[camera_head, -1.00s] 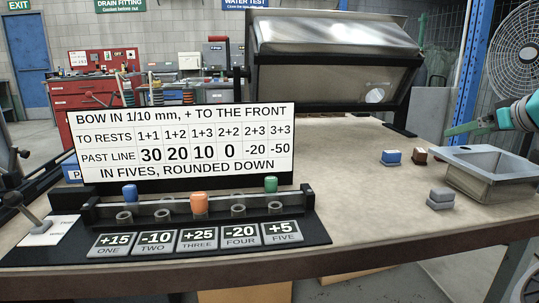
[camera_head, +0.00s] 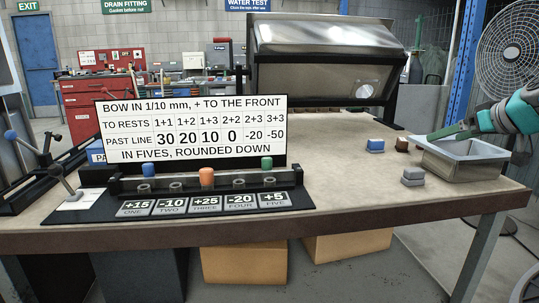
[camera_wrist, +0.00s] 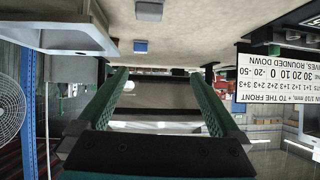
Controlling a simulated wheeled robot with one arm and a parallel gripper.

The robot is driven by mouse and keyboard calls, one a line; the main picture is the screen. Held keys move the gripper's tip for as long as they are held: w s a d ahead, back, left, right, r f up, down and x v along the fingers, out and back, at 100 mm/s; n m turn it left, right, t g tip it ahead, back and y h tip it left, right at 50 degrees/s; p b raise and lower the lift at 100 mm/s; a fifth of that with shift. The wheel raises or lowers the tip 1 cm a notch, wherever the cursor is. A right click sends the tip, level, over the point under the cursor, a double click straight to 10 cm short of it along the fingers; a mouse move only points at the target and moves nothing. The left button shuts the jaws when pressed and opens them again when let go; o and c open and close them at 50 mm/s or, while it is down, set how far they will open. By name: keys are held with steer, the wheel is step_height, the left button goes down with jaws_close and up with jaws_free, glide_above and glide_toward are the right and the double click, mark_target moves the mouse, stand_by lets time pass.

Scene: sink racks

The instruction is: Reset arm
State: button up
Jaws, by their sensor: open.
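My gripper (camera_head: 447,132) is at the right of the head view, above the rim of a grey sink basin (camera_head: 462,165). In the wrist view my gripper (camera_wrist: 168,88) shows two green fingers spread wide apart with nothing between them. The wrist view is upside down, with the table at the top. The basin also shows there at the upper left (camera_wrist: 72,42).
A sign board (camera_head: 190,130) stands behind a rack with orange, blue and green pegs. A blue-topped block (camera_head: 375,146), a brown block (camera_head: 402,144) and a grey block (camera_head: 413,176) sit near the basin. The table middle is clear.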

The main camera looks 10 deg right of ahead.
steer(key=w+a+f+n+g+y, duration=0.15)
steer(key=a+f, duration=0.25)
steer(key=a, duration=0.6)
steer(key=w+a+f+g+y, duration=0.2)
steer(key=a+f, duration=0.2)
steer(key=a, duration=0.5)
steer(key=s+a+f+g+b, duration=0.1)
steer(key=s+a+f+g, duration=0.1)
steer(key=a+f, duration=0.35)
steer(key=s+a+f+g, duration=0.1)
steer(key=s+a+f, duration=0.2)
steer(key=a, duration=0.6)
steer(key=s+a+f+g+h, duration=0.1)
steer(key=s+a+f+g, duration=0.2)
steer(key=s+f, duration=0.6)
steer(key=s+a+f+g+h+b, duration=0.1)
steer(key=s+a+f+g, duration=0.3)
steer(key=s+f, duration=0.6)
steer(key=s+a+h, duration=0.1)
steer(key=s+a, duration=0.1)
steer(key=s, duration=0.4)
steer(key=shift+s, duration=0.2)
steer(key=shift+m, duration=0.25)
